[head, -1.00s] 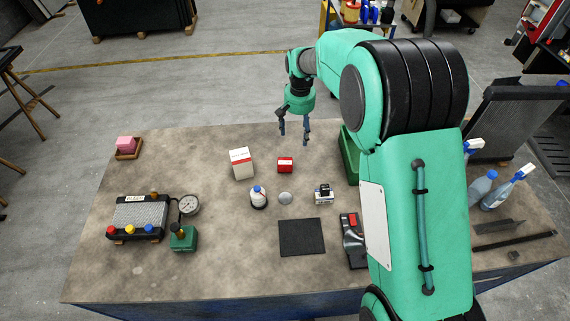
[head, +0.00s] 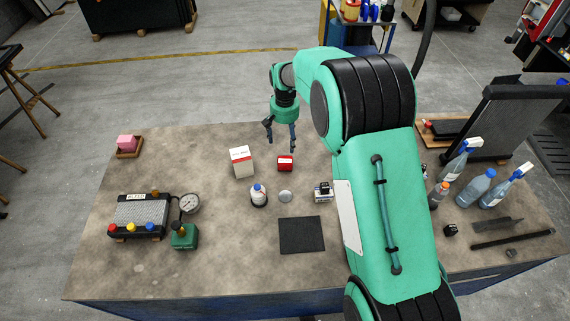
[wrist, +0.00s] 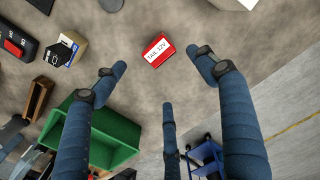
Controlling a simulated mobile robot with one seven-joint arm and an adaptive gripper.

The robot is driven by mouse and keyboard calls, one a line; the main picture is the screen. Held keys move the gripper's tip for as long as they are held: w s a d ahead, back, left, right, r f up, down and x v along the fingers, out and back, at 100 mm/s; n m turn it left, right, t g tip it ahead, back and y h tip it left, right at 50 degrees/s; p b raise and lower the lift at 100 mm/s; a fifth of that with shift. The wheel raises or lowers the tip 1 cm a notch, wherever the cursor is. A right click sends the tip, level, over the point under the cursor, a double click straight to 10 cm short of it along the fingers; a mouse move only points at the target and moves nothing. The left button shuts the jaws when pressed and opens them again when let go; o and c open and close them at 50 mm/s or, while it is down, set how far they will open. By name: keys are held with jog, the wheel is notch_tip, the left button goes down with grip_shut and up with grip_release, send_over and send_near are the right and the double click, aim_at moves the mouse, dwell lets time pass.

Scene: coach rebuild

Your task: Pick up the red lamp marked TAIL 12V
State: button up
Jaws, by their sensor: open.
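The red lamp (head: 285,163) is a small red block lying on the workbench. In the wrist view the red lamp (wrist: 158,51) shows a white label reading TAIL 12V. My gripper (head: 281,143) is above the bench near the lamp, on its far side in the head view. In the wrist view my gripper (wrist: 163,80) has its blue fingers spread, with nothing between them. The lamp shows just beyond the fingertips, between the two upper ones and apart from them.
A white box (head: 241,162) stands left of the lamp. A white bottle (head: 259,196), a grey disc (head: 285,196) and a small boxed part (head: 323,192) are nearer. A green bin (wrist: 112,135) shows in the wrist view. Spray bottles (head: 460,160) stand at the right.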

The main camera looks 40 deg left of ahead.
send_over(285, 159)
notch_tip(285, 159, down, 7)
jog(key=shift+r, duration=0.15)
dwell(0.5)
jog(key=shift+s+d+f+p, duration=0.1)
jog(key=shift+f+p, duration=0.4)
jog(key=shift+f, duration=2.1)
jog(key=shift+c, duration=0.5)
jog(key=c, duration=1.4)
